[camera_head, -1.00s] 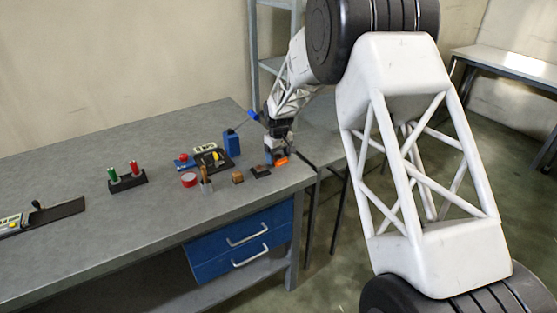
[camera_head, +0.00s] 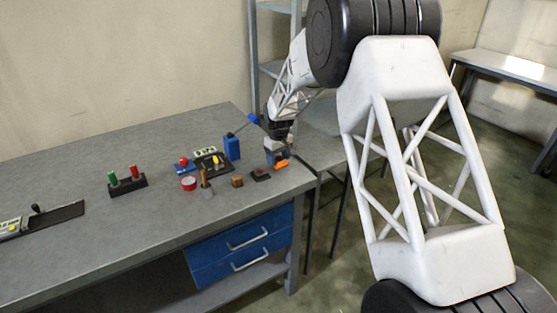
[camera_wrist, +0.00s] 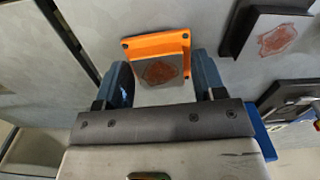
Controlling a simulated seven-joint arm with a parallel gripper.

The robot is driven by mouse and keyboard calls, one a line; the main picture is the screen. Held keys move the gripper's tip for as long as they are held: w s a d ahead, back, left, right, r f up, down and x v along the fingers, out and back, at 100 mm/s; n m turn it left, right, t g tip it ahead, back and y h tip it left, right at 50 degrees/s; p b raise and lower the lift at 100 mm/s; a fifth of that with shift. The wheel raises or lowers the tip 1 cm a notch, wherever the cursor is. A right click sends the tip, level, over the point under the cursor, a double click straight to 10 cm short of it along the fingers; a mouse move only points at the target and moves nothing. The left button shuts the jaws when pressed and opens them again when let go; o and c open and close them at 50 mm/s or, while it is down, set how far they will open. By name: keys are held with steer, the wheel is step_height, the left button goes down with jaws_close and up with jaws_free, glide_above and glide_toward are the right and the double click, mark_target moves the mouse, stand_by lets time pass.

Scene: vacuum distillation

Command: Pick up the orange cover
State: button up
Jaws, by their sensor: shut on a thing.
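The orange cover (camera_wrist: 150,44) shows in the wrist view as an orange plate with dark corner holes and a grey block-like part with a reddish-brown patch. It sits between the two blue fingers of my gripper (camera_wrist: 163,82), which is shut on it. In the head view the orange cover (camera_head: 281,164) shows as a small orange patch just below my gripper (camera_head: 277,154), near the right end of the workbench. The gripper hides part of it. I cannot tell whether it touches the bench.
A dark plate with a reddish patch (camera_head: 261,175) and a brown block (camera_head: 237,181) lie left of the gripper. The bench's right edge is close.

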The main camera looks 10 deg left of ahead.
mark_target(278, 159)
steer(key=shift+r, duration=0.45)
step_height(278, 159, up, 2)
steer(key=shift+r, duration=0.1)
steer(key=s+d, duration=0.3)
steer(key=s, duration=0.4)
steer(key=s+d+r, duration=0.1)
steer(key=s+d, duration=0.2)
steer(key=s, duration=0.4)
steer(key=shift+s+d, duration=0.25)
steer(key=shift+d, duration=0.15)
steer(key=shift+r, duration=0.1)
